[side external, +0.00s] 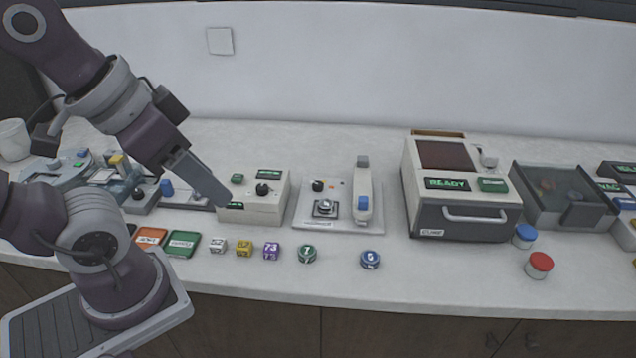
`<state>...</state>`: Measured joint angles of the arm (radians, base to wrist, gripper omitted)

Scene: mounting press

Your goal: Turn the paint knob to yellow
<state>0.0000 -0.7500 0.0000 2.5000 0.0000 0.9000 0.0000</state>
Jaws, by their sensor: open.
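A cream box (275,208) with a black knob (262,189) on top and small green displays stands left of centre. To its right, a light base plate (345,222) carries another black knob (318,185), a metal fixture and a white arm with a blue part. No paint or yellow label is readable on either knob, so I cannot tell which one is the paint knob. My gripper (222,203) points down and right, at the left edge of the cream box in the picture. Its fingers overlap in this view and hide part of the box. Contact cannot be told.
Several small dice-like blocks (244,248) and green and orange cards (183,243) lie along the front. A press-like machine (465,218) reading READY stands right, with blue and red jars (539,265) before it. Another device with a blue knob (167,187) is behind my arm.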

